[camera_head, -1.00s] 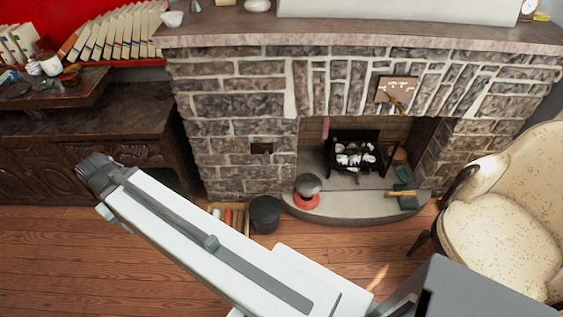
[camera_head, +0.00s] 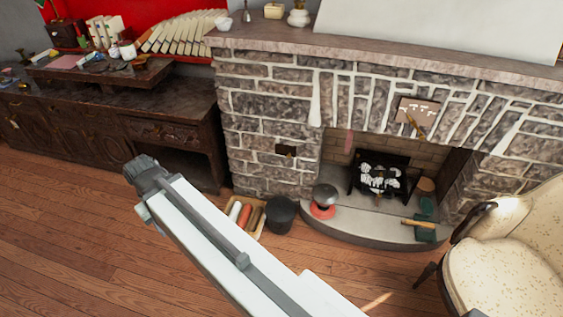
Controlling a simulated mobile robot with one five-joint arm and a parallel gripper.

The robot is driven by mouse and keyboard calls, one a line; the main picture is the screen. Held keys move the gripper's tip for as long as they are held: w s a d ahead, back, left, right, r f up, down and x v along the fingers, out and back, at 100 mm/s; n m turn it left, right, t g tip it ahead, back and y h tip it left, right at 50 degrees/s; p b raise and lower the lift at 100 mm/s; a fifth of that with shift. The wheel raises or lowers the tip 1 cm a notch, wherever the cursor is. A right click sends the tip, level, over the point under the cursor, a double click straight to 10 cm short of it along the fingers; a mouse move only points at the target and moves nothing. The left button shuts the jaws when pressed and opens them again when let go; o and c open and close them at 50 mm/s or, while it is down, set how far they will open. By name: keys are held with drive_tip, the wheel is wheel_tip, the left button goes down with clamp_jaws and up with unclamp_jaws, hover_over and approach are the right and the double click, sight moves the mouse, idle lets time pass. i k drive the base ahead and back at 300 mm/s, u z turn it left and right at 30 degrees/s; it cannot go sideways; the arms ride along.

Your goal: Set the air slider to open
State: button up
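A small dark plate (camera_head: 286,151) with a brass-coloured bit is set in the stone left of the fireplace opening. It may be the air slider, but it is too small to tell its setting. A pale panel (camera_head: 416,112) with a brass-coloured lever-like part is mounted on the stone above the opening. My arm reaches from the bottom of the view toward the left. My gripper (camera_head: 142,187) is at its far end, left of the dark plate and apart from the fireplace. Its fingers are not clear and nothing is seen in it.
A black bucket (camera_head: 281,215) and a tray (camera_head: 261,232) of rolls stand on the floor before the fireplace. A curved hearth (camera_head: 375,232) juts out, holding a round dark-topped object (camera_head: 325,197). A cream armchair (camera_head: 505,255) is at right, a dark sideboard (camera_head: 90,125) at left. Wood floor lies free at left.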

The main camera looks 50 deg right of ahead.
sight(289, 152)
drive_tip(key=u, duration=0.1)
drive_tip(key=i, duration=1)
drive_tip(key=u, duration=0.05)
